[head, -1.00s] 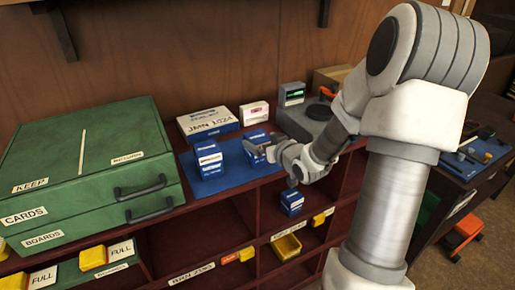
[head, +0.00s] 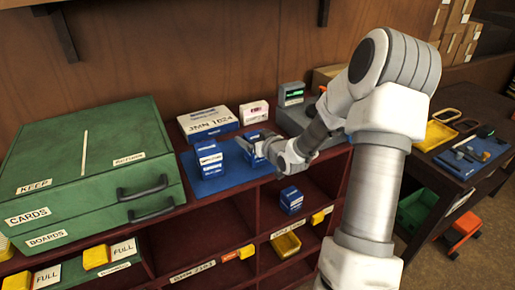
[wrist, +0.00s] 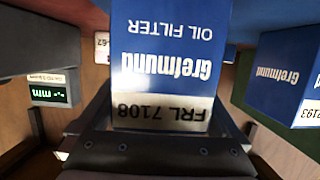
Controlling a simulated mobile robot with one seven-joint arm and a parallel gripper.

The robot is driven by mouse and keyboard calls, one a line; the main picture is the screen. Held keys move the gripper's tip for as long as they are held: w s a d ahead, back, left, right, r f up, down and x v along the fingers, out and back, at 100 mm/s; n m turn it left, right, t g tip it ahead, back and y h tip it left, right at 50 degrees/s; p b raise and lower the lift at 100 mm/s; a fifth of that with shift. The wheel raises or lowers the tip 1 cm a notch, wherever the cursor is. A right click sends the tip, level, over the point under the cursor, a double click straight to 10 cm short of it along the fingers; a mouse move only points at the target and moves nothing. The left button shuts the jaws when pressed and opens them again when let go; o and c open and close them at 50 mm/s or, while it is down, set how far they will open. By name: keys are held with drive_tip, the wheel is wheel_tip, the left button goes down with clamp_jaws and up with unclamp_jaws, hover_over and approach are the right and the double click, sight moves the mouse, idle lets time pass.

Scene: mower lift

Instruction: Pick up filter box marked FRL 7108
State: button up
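The filter box marked FRL 7108 (wrist: 165,65) is blue and white and shows upside down in the wrist view, large and centred. In the head view this box (head: 256,147) stands at the right part of the blue mat (head: 232,176). My gripper (wrist: 163,112) is open with its fingers on either side of the box's labelled lower end; narrow gaps show near the finger bases. The far fingertips are partly hidden. In the head view my gripper (head: 250,149) is at the box's front. Another blue filter box (head: 209,160), its number ending 7193 (wrist: 290,75), stands to the left.
A green case (head: 85,155) stands left on the shelf unit. A white-blue carton (head: 208,122), a small white box (head: 253,112) and a grey device with a green display (head: 292,94) stand behind. Another blue box (head: 291,200) sits in the compartment below.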

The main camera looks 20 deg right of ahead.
drive_tip(key=c, duration=1.2)
drive_tip(key=shift+c, duration=1)
drive_tip(key=shift+r, duration=0.15)
